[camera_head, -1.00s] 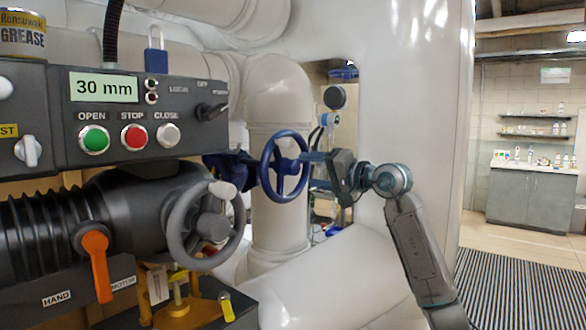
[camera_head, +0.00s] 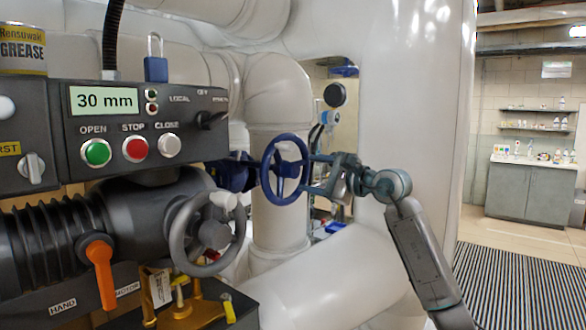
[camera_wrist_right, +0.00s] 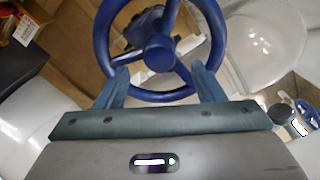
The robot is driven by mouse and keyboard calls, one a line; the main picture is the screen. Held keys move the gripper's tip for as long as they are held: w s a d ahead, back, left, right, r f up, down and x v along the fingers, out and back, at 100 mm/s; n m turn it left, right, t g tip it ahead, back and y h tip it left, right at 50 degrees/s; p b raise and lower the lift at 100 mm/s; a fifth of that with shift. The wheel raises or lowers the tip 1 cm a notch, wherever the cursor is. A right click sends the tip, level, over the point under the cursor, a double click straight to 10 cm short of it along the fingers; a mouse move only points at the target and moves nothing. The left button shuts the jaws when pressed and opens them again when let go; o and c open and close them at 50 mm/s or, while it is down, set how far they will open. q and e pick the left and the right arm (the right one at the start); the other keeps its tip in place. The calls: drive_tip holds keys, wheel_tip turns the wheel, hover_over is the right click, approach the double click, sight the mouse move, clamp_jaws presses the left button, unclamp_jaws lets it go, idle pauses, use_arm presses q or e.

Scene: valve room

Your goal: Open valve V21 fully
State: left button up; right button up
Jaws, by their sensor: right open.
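A blue handwheel (camera_head: 287,169) stands upright in front of a white vertical pipe in the head view. It fills the top of the right wrist view (camera_wrist_right: 160,52), with its hub and spokes facing me. No V21 label is readable on it. My right gripper (camera_head: 314,174) is at the wheel's right side in the head view. In the right wrist view its two fingers (camera_wrist_right: 161,76) are spread apart, with the near rim of the wheel between or just beyond their tips. I cannot tell whether they touch it. My left gripper is not in view.
At left is a dark actuator panel (camera_head: 140,107) reading 30 mm, with OPEN, STOP and CLOSE buttons. Below it are a grey handwheel (camera_head: 180,237) and an orange lever (camera_head: 102,270). Large white pipes (camera_head: 310,285) crowd the space below and behind.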

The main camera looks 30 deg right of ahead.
sight(297, 169)
idle(0.3)
drive_tip(key=shift+p+x, duration=0.7)
drive_tip(key=shift+x, duration=0.1)
drive_tip(key=shift+p+x, duration=1.2)
drive_tip(key=shift+x, duration=0.8)
drive_tip(key=shift+d+r, duration=0.15)
drive_tip(key=shift+r, duration=0.05)
